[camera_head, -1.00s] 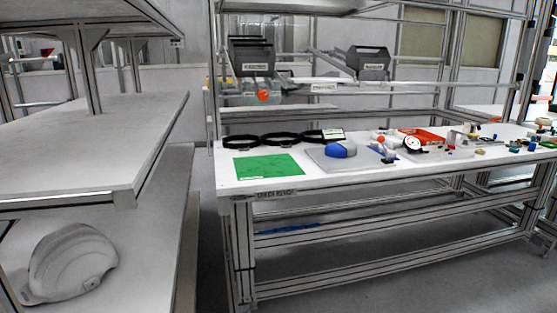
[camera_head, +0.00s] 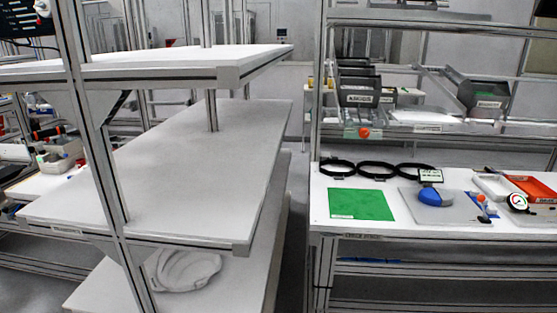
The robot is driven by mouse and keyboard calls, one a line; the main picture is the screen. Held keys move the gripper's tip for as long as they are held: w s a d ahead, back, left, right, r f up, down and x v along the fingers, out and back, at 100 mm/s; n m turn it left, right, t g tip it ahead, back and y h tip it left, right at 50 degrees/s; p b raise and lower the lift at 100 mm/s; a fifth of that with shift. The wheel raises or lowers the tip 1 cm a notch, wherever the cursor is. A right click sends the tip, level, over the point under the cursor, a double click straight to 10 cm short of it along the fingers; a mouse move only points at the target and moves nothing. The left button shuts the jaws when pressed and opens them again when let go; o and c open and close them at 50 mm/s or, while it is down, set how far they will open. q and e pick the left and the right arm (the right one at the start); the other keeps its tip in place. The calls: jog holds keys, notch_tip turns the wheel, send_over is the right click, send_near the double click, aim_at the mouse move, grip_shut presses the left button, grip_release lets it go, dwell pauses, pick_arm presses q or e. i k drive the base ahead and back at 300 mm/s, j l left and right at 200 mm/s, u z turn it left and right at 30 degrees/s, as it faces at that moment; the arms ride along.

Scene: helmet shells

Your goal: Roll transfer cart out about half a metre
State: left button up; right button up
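The transfer cart (camera_head: 200,165) fills the left half of the head view. The upper shelf (camera_head: 160,62) and middle shelf look empty. A white helmet shell (camera_head: 183,270) lies on the lower shelf, partly hidden by the middle shelf and a post. Neither of my grippers is in view.
A white workbench (camera_head: 345,222) stands to the right, with a green mat (camera_head: 361,204), black rings (camera_head: 377,169) and a blue part (camera_head: 435,196) on it. Black bins (camera_head: 360,90) stand on a rack above. A narrow floor gap separates cart and bench. Another bench shows at far left.

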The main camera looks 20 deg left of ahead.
aim_at(211, 179)
jog(key=u, duration=1.6)
